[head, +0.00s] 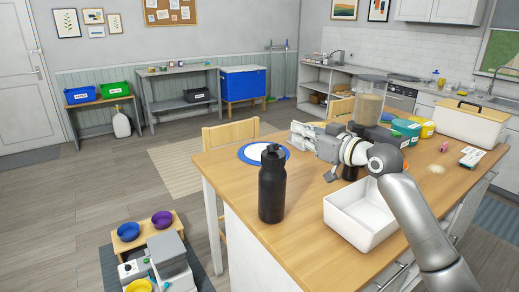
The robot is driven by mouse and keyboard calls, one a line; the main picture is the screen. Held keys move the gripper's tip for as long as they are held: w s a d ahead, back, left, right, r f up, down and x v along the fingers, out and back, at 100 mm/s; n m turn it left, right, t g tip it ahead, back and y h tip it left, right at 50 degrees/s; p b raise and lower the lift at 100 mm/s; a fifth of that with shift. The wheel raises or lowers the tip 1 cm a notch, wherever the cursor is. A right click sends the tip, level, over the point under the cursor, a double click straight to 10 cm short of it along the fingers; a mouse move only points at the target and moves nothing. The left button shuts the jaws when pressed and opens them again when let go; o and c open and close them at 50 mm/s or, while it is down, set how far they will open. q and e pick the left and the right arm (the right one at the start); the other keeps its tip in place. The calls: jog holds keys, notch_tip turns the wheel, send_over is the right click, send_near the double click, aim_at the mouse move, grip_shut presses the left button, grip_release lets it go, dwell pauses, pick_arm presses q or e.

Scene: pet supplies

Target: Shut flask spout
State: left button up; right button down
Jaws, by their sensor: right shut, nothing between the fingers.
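The flask (272,190) is a tall black bottle standing upright near the left end of the wooden table. Its black lid with the spout (273,148) is at the top; the spout looks raised, but it is too small to be certain. My right gripper (298,138) reaches in from the right, just right of the lid and about level with it or slightly higher. It is shut and empty, and appears apart from the flask. My left gripper is not in view.
A white open bin (355,222) sits right of the flask on the table (300,255). A blue-rimmed plate (250,154) lies behind the flask. A clear food container (369,98), coloured tubs (407,128) and a white box (470,123) stand farther right.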

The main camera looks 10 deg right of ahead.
jog(key=p, duration=0.4)
send_over(279, 147)
jog(key=shift+f, duration=0.15)
jog(key=f, duration=0.1)
jog(key=f+p, duration=0.1)
jog(key=shift+s+d+f, duration=0.15)
jog(key=shift+d+f, duration=0.05)
jog(key=shift+f, duration=0.2)
jog(key=shift+s+d+f, duration=0.15)
jog(key=shift+s+f, duration=0.2)
jog(key=shift+f, duration=0.1)
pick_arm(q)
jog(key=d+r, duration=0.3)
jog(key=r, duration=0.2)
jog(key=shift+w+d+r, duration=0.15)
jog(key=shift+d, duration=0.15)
pick_arm(e)
jog(key=shift+f, duration=0.2)
